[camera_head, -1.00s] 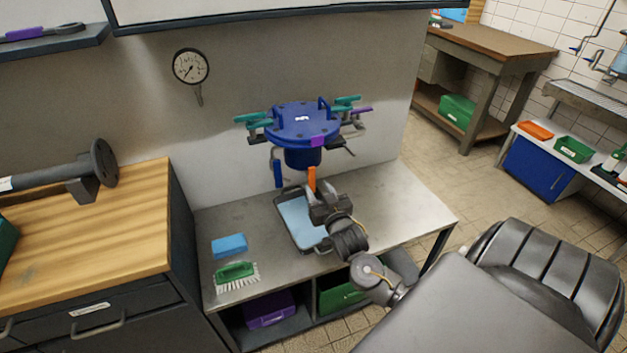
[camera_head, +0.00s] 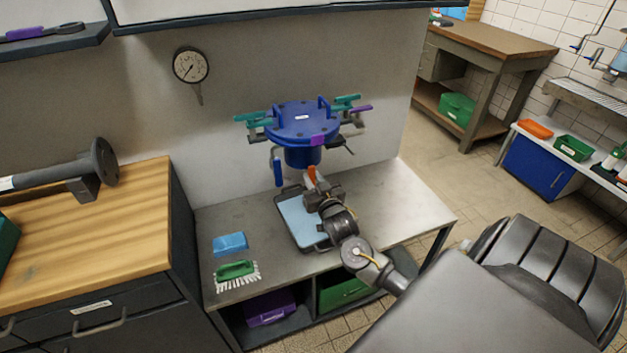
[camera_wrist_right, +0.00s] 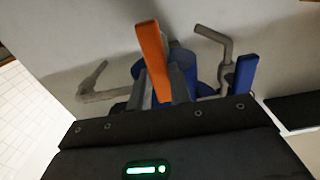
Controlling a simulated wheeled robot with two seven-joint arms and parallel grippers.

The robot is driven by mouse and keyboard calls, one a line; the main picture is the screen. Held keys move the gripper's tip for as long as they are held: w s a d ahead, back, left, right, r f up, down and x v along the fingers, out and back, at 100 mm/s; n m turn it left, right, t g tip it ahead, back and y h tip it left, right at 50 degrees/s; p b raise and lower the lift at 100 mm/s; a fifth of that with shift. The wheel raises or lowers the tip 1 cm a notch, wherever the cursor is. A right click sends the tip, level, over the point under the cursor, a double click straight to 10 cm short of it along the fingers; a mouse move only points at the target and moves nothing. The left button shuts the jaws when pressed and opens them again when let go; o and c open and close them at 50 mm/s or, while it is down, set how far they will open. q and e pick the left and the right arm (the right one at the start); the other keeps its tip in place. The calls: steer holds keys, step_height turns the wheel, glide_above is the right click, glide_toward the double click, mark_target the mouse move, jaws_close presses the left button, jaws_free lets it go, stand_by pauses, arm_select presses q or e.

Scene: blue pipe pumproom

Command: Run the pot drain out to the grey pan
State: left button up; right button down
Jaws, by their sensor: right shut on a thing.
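The blue pot (camera_head: 303,125) with a clamped lid hangs at the wall above the steel bench. An orange lever (camera_head: 311,173) shows under it, and also in the right wrist view (camera_wrist_right: 152,52). My right gripper (camera_head: 315,186) is shut on the orange lever; its fingers (camera_wrist_right: 167,84) close around the lever's lower part in the wrist view. A blue-handled lever (camera_head: 278,172) hangs at the pot's left. The grey pan (camera_head: 282,207), with a light blue inside, sits on the bench below, partly hidden by my right arm. The drain outlet is hidden. My left gripper is not in view.
A blue sponge (camera_head: 230,244) and a green brush (camera_head: 237,271) lie on the bench left of the pan. A gauge (camera_head: 190,66) is on the wall. A wooden-topped cabinet (camera_head: 90,240) stands at left. The bench's right side is clear.

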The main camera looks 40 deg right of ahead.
steer(key=shift+m, duration=0.3)
steer(key=m, duration=0.2)
steer(key=m+p, duration=0.1)
steer(key=shift+d+m, duration=0.2)
steer(key=shift+m, duration=0.2)
steer(key=m+p, duration=0.2)
steer(key=m, duration=0.3)
steer(key=shift+s+d+f, duration=0.1)
steer(key=shift+d, duration=0.05)
steer(key=shift+d+f+m+p, duration=0.15)
steer(key=shift+m+p, duration=0.55)
steer(key=shift+m, duration=1.45)
steer(key=shift+a+f+m+p, duration=0.2)
steer(key=shift+m+p, duration=0.45)
steer(key=shift+m, duration=1.5)
steer(key=c, duration=1.3)
jaws_free()
steer(key=shift+d+f, duration=0.1)
steer(key=shift+d, duration=0.1)
